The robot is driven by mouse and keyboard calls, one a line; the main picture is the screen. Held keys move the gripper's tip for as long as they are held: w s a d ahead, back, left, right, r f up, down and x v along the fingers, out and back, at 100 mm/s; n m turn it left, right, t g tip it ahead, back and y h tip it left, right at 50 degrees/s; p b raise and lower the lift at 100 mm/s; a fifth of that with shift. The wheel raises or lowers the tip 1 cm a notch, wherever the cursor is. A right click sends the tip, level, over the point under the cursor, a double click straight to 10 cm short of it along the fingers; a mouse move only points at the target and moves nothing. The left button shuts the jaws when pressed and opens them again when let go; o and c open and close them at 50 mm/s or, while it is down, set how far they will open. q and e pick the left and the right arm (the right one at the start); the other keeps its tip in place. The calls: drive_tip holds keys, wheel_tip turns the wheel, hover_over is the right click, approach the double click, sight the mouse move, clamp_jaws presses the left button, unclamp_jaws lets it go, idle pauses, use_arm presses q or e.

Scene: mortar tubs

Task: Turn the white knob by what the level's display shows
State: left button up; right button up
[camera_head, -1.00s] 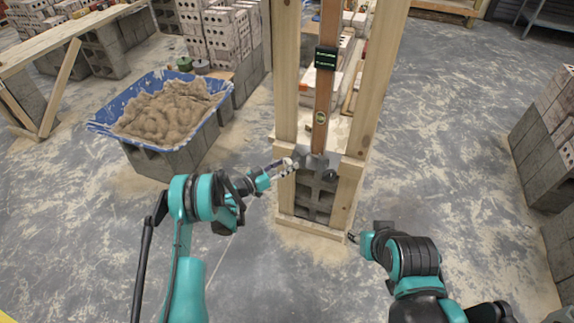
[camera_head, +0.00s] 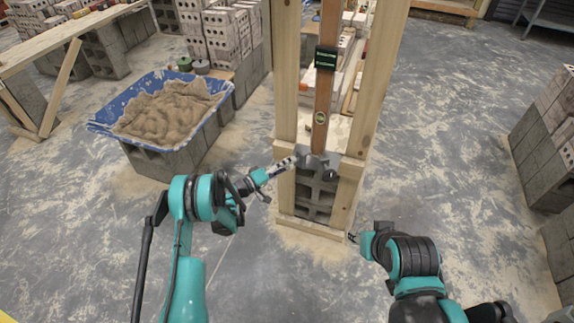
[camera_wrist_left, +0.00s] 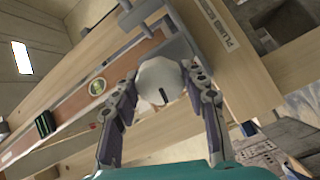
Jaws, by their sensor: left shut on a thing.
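The white knob (camera_wrist_left: 160,82) sits between the two fingers of my left gripper (camera_wrist_left: 165,100), with a dark mark on its face in the left wrist view. The gripper is shut on it. In the head view my left gripper (camera_head: 293,160) reaches the grey bracket (camera_head: 318,160) at the foot of the level and hides the knob. The wooden level (camera_head: 325,95) stands upright between two timber posts; its dark display (camera_head: 326,57) shows green text too small to read. A round bubble vial (camera_head: 320,118) sits lower on it. My right gripper (camera_head: 352,238) is low at the right, away from the level.
A timber post (camera_head: 365,100) stands right of the level. Concrete blocks (camera_head: 315,195) stand behind the frame's base. A blue tub (camera_head: 105,122) of mortar rests on blocks at the left. Grey blocks (camera_head: 545,145) are stacked at the far right. The floor between is clear.

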use_arm(q)
drive_tip(key=n, duration=0.5)
idle(0.6)
drive_tip(key=o, duration=1.2)
drive_tip(key=v, duration=0.7)
drive_tip(key=shift+s+a, duration=0.15)
drive_tip(key=shift+a, duration=0.05)
